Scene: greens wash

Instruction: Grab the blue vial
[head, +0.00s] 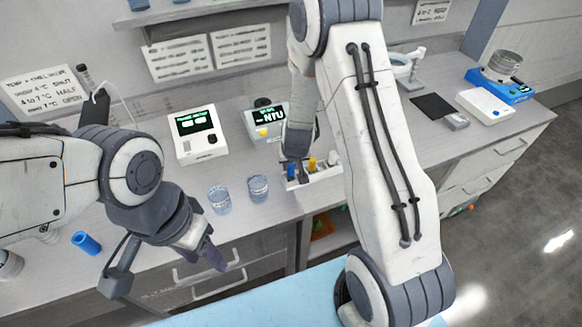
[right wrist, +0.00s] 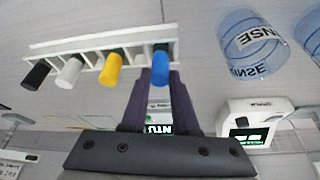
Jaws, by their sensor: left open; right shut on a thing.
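The blue vial (right wrist: 161,64) is at one end of a white rack (right wrist: 90,42) in the right wrist view, between the two fingers of my right gripper (right wrist: 160,82). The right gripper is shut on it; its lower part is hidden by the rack. In the head view the blue vial (head: 291,171) shows just below my right gripper (head: 296,160), at the rack's left end. My left gripper (head: 165,268) is open and empty, in front of the counter's edge at left.
Yellow (right wrist: 111,69), white (right wrist: 70,71) and black (right wrist: 37,75) vials stand in the same rack. Two clear cups (head: 219,199) (head: 258,187) are left of the rack. A blue cylinder (head: 86,243) lies at far left. The NTU meter (head: 268,122) stands behind.

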